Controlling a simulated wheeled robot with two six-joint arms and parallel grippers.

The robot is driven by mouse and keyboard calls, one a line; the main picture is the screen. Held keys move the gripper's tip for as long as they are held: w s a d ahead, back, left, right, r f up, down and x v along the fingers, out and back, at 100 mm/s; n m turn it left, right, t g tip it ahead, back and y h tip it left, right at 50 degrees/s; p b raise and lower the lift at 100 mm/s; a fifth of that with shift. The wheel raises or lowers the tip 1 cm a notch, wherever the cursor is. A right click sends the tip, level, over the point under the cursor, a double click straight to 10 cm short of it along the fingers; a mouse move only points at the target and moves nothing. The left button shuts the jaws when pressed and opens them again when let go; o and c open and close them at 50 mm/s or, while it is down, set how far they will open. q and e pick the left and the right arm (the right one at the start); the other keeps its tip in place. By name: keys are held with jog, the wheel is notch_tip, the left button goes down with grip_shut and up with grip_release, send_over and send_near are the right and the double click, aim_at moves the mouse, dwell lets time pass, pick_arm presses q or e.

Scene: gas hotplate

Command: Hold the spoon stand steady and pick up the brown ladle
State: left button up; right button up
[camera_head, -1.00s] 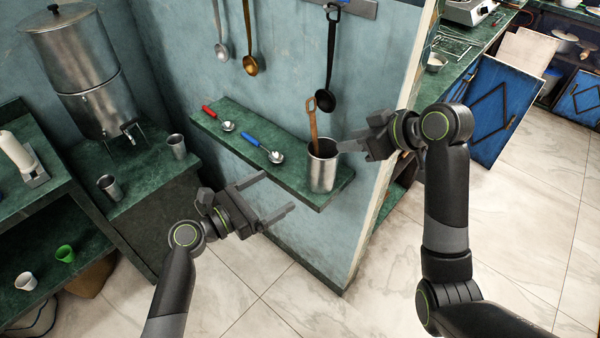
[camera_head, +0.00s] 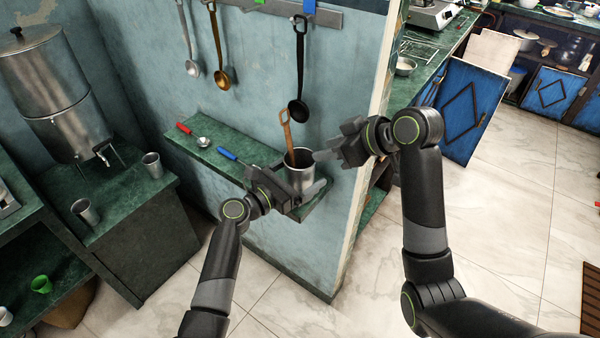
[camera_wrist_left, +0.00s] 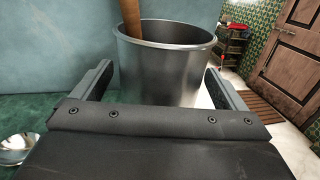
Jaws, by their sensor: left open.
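The spoon stand, a metal cup (camera_head: 306,168), stands upright at the right end of the green shelf. The brown ladle (camera_head: 286,130) stands in it, its handle leaning against the rim; its lower end is hidden. My left gripper (camera_head: 303,181) is open at the front of the stand. In the left wrist view the stand (camera_wrist_left: 170,65) lies between its two spread fingers, with the brown handle (camera_wrist_left: 132,18) above the rim; contact cannot be told. My right gripper (camera_head: 322,152) is at the right of the stand's rim, apart from the ladle handle; its finger opening is unclear.
A red-handled spoon (camera_head: 186,129) and a blue-handled spoon (camera_head: 228,153) lie on the shelf (camera_head: 205,157). Ladles hang on the wall; a black one (camera_head: 299,105) hangs just above the stand. The wall's edge is close on the right. The floor in front is clear.

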pick_arm(q)
jog(key=c, duration=1.1)
